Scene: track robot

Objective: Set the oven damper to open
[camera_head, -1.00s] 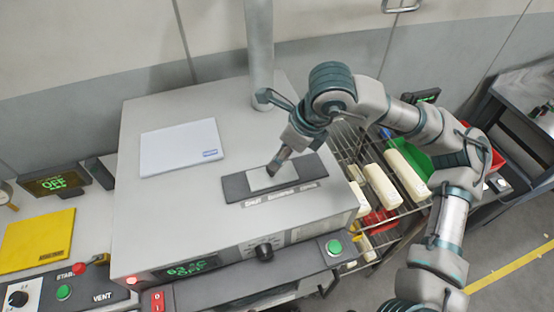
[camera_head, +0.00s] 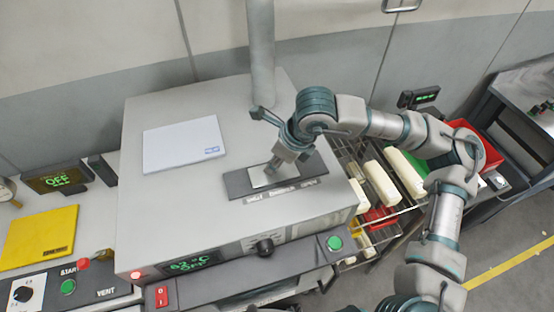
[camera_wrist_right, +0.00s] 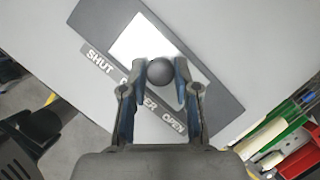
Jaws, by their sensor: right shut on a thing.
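The oven damper is a pale sliding plate (camera_head: 259,180) with a dark round knob (camera_wrist_right: 160,72), set in a dark track (camera_head: 237,185) on top of the grey oven (camera_head: 215,215). The label strip (camera_wrist_right: 105,65) reads SHUT at one end and OPEN at the other. The plate sits around the middle of the track, with dark track bare on both sides of it. My right gripper (camera_head: 271,169) reaches down onto the plate, and its fingers (camera_wrist_right: 160,66) are closed around the knob. My left gripper is not in view.
A grey pipe (camera_head: 261,50) rises behind the track. A white sheet (camera_head: 183,146) lies on the oven's left. A wire rack (camera_head: 352,170) with cream bars (camera_head: 381,184) stands to the right. A display (camera_head: 188,264) and black dial (camera_head: 265,246) are on the front.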

